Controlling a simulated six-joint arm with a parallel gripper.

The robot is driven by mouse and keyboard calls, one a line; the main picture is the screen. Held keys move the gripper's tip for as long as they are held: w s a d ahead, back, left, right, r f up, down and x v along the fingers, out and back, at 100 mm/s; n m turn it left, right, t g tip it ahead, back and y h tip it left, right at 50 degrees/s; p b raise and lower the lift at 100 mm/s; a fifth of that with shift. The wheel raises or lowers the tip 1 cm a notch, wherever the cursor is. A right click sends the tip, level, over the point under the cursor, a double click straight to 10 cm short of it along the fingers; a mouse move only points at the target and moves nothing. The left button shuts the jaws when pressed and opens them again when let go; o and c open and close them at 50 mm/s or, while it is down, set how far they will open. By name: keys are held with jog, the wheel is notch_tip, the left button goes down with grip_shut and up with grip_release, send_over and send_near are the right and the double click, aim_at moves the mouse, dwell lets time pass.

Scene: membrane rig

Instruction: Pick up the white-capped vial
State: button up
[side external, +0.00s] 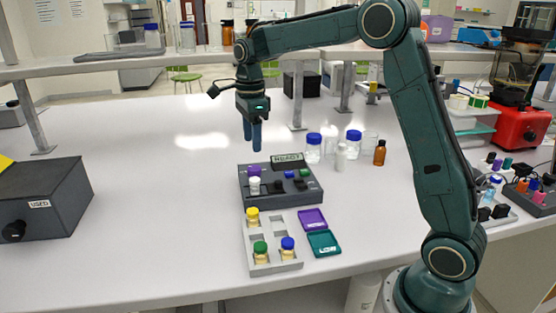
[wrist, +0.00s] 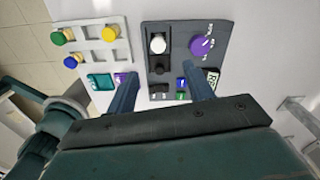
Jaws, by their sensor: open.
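The white-capped vial (side external: 254,186) stands upright in the dark grey rig (side external: 280,197), near its left side. From above, in the wrist view, its round white cap (wrist: 157,43) shows in the rig next to a purple knob (wrist: 202,46). The vial's lower body is hidden in the rig. My gripper (side external: 252,146) points down above and behind the rig, apart from the vial. In the wrist view my gripper (wrist: 163,84) has its two fingers spread wide with nothing between them.
A grey rack (side external: 285,267) in front of the rig holds yellow-, green- and blue-capped vials. Purple and teal squares (side external: 323,243) lie beside it. Blue-capped jars (side external: 314,147) and an amber bottle (side external: 379,153) stand behind right. A dark "USED" box (side external: 40,204) is far left; bench between is clear.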

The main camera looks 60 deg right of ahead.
aim_at(255, 179)
notch_tip(255, 179, down, 8)
jog(key=shift+f, duration=0.1)
dwell(0.4)
jog(key=shift+s+f, duration=0.2)
jog(key=shift+f, duration=2.4)
jog(key=c, duration=1.1)
jog(key=shift+o, duration=0.2)
jog(key=shift+r, duration=0.15)
notch_tip(255, 179, up, 20)
jog(key=shift+a+f, duration=0.1)
jog(key=shift+f, duration=0.1)
